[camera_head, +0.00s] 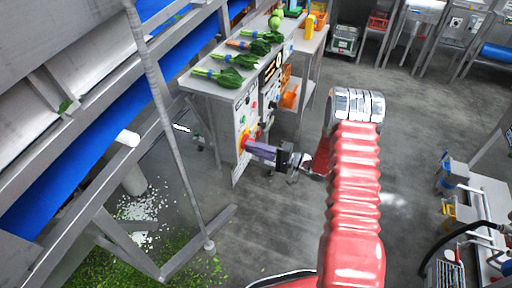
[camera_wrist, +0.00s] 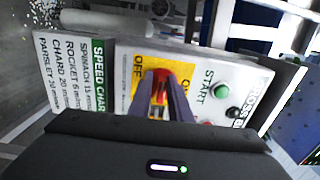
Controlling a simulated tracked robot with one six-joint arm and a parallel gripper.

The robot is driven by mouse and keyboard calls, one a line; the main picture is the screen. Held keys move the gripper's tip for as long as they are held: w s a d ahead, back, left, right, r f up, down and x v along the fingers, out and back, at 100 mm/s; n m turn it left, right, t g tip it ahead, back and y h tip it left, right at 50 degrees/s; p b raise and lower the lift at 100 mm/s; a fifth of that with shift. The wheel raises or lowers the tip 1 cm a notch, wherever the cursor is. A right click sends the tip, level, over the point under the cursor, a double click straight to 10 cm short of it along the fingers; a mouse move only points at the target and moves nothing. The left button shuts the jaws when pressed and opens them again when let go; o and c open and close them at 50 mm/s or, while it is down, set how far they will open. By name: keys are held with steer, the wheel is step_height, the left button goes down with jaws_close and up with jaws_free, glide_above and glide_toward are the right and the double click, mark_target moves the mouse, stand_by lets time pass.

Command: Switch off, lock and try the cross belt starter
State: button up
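The cross belt starter (camera_head: 241,118) is a pale panel on the end of the steel bench. In the wrist view, its label starting "CROSS B" (camera_wrist: 258,105) is partly cut off. A red rotary handle (camera_wrist: 159,82) sits on a yellow plate (camera_wrist: 141,72) marked OFF, left of a green START button (camera_wrist: 221,89). My gripper (camera_head: 252,148) is at this switch; in the wrist view its two fingers (camera_wrist: 162,94) stand on either side of the red handle. Whether they press on it cannot be told. The fingers hide part of the plate. I cannot make out a lock or tag.
A "SPEED CHART" sign (camera_wrist: 75,72) is left of the switch. Bunches of greens (camera_head: 226,76) lie on the bench top (camera_head: 205,88). A blue conveyor belt (camera_head: 75,150) and a slanted pole (camera_head: 170,125) stand left. Orange bins (camera_head: 289,95) sit behind the panel.

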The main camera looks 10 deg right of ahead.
steer(key=shift+o, duration=1.4)
steer(key=shift+r, duration=0.1)
steer(key=shift+w+d, duration=0.1)
steer(key=v, duration=1.3)
steer(key=shift+s+d, duration=0.25)
steer(key=shift+d, duration=0.05)
